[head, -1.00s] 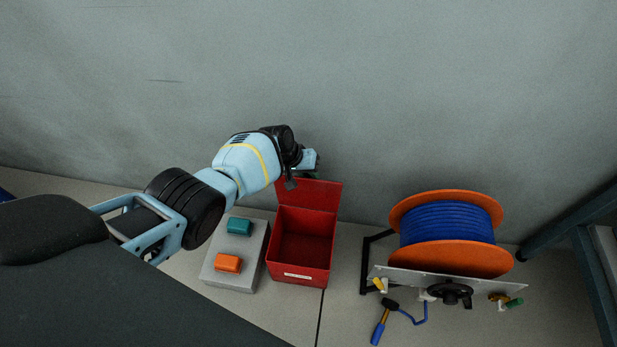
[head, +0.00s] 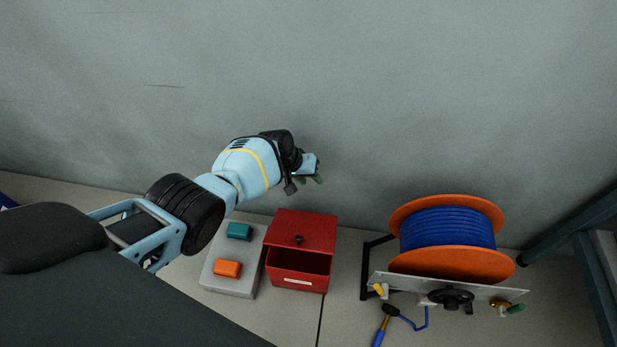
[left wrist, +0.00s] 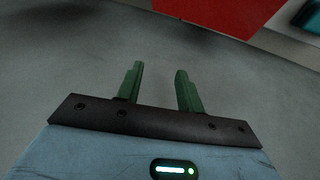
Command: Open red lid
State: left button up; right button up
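The red box (head: 296,284) stands on the floor in the head view. Its red lid (head: 305,224) is tilted over the back part of the opening, with a dark knob on top, and the front of the dark inside still shows. My left gripper (head: 309,180) is above and behind the lid, near the wall, apart from it. In the left wrist view its green fingers (left wrist: 157,70) are spread with nothing between them, and a red surface (left wrist: 235,12) shows at the top edge. My right gripper is not in view.
A grey block (head: 228,287) with a teal piece (head: 239,231) and an orange piece (head: 227,268) stands left of the box.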

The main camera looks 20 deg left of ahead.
pick_arm(q)
jog(key=p+v, duration=0.5)
jog(key=v, duration=0.2)
jog(key=shift+r+p, duration=0.3)
jog(key=shift+p, duration=0.05)
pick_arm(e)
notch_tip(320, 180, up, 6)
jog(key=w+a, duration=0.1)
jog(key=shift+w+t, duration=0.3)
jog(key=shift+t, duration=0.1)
pick_arm(q)
jog(key=shift+s+a, duration=0.1)
jog(key=shift+s, duration=0.05)
